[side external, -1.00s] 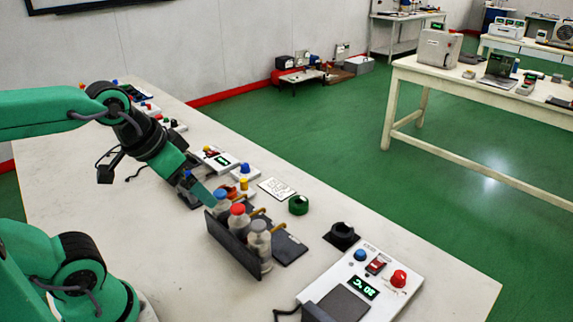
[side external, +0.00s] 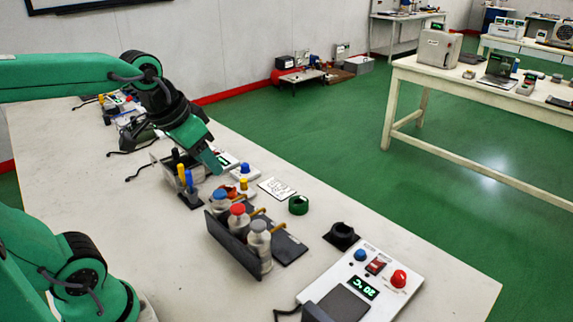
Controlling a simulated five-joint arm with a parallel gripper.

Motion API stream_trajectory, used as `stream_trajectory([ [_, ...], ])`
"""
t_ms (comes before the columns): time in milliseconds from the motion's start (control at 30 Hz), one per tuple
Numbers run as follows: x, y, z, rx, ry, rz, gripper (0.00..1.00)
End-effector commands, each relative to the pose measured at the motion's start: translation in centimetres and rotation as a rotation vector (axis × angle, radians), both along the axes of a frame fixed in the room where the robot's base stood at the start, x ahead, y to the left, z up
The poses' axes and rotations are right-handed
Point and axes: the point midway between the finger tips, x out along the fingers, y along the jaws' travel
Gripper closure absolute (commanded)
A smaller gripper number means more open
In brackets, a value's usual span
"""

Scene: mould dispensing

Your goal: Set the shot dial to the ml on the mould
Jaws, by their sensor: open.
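My gripper (side external: 218,168) is open and holds nothing. It is above the bench, beside a small white box with a green display (side external: 224,161) and left of a white unit with a blue knob (side external: 243,168). I cannot tell which knob is the shot dial. A green round cup-like piece (side external: 298,205), possibly the mould, stands on the bench to the right; no ml figure is readable on it. A white card with writing (side external: 277,188) lies between them, its text too small to read. My gripper partly hides the display box.
A dark rack (side external: 232,243) holds several capped bottles. A stand with yellow and blue handled tools (side external: 188,198) is left of it. A white heater panel (side external: 345,290) reads 20 °C at the front right. A black holder (side external: 341,236) stands behind it.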

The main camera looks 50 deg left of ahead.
Motion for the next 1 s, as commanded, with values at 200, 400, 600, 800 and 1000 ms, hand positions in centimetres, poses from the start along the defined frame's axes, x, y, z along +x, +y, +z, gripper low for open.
stream_trajectory([
  [200, 4.2, 1.9, 1.0, 0.011, 0.056, 0.013, 0.52],
  [400, 8.1, 3.9, 1.3, 0.019, 0.103, 0.02, 0.52],
  [600, 11.8, 6.3, 0.8, 0.022, 0.152, 0.028, 0.52],
  [800, 15.4, 9.0, -0.4, 0.021, 0.199, 0.036, 0.52],
  [1000, 18.7, 12.0, -2.2, 0.017, 0.244, 0.042, 0.52],
])
